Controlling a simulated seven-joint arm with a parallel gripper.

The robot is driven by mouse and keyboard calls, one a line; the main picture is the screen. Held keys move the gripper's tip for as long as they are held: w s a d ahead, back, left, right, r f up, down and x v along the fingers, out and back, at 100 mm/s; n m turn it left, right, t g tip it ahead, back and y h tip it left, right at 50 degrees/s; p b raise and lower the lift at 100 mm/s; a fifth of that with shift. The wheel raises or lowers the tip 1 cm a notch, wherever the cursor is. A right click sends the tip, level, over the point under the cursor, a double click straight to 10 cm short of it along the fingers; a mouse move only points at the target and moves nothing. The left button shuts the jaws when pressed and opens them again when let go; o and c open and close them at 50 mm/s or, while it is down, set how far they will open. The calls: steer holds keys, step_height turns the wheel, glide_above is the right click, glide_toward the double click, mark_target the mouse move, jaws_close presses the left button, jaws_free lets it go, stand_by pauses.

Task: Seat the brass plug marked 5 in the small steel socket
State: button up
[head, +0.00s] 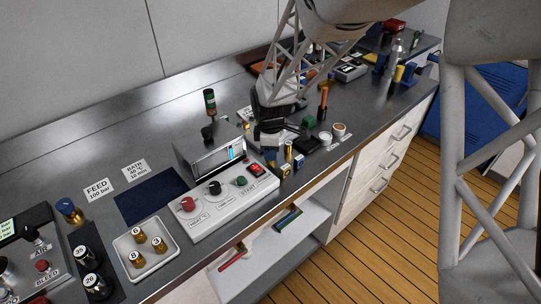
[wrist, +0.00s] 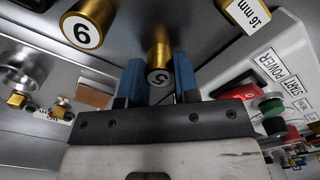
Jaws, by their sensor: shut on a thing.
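My gripper (wrist: 160,80) is shut on a brass plug marked 5 (wrist: 159,55). The plug sits between the two blue fingers, with its numbered end facing the wrist camera. Its far end is not clear against the grey surface. In the head view my gripper (head: 270,154) is low over the bench, just right of the grey control box, and the held plug cannot be made out surely. I cannot identify the small steel socket with certainty in either view.
A brass piece marked 9 or 6 (wrist: 88,24) and a brass piece labelled 16 mm (wrist: 246,14) flank the held plug. The control box (head: 222,205) stands close by. A white tray (head: 166,266) holds several brass plugs. Two small cups (head: 325,138) stand right of my gripper.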

steer(key=shift+r, duration=0.15)
steer(key=shift+c, duration=0.4)
steer(key=shift+r, duration=0.6)
step_height(320, 180, up, 2)
steer(key=s+d, duration=0.1)
steer(key=s, duration=0.4)
steer(key=s+d+r, duration=0.1)
steer(key=s+d, duration=0.1)
steer(key=s, duration=0.3)
steer(key=s+d, duration=0.2)
steer(key=s, duration=0.3)
steer(key=shift+d+r, duration=0.25)
steer(key=w+d+r, duration=0.1)
steer(key=w+r, duration=0.1)
steer(key=w, duration=1.1)
steer(key=shift+w+d+r, duration=0.2)
steer(key=shift+w+r, duration=0.15)
steer(key=shift+w, duration=0.1)
